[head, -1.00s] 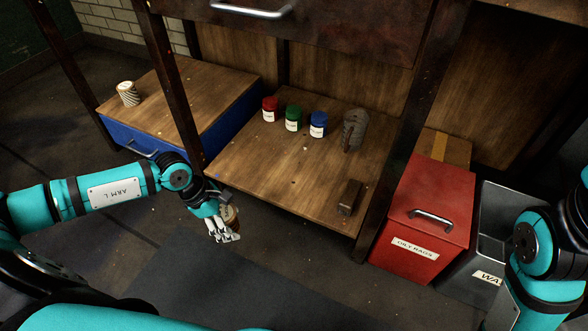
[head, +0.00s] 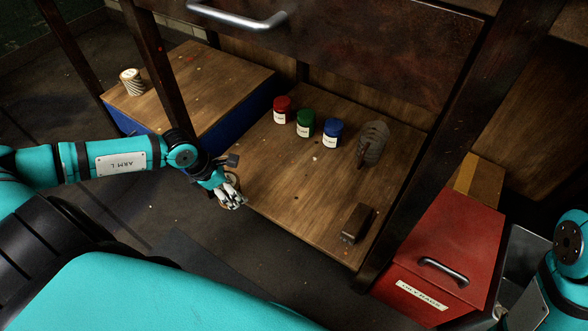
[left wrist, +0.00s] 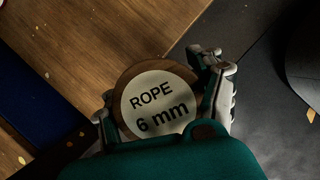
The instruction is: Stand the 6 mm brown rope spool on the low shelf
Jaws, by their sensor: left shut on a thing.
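My left gripper (head: 232,192) is at the front left edge of the low shelf (head: 290,205) in the head view. It is shut on the brown rope spool (head: 228,182), which is mostly hidden by the fingers there. In the left wrist view the spool (left wrist: 158,102) sits between the fingers (left wrist: 165,90), its round face toward the camera with a label reading "ROPE 6 mm". The shelf's wooden top (left wrist: 120,40) lies just beyond it in that view. I cannot tell whether the spool touches the shelf. My right gripper is not in view; only part of the right arm shows.
Red (head: 282,109), green (head: 305,123) and blue (head: 333,132) jars stand toward the shelf's back, beside a grey object (head: 373,145). A dark brown block (head: 355,223) lies at front right. A dark post (head: 165,80) rises near my left arm. The shelf's middle is clear.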

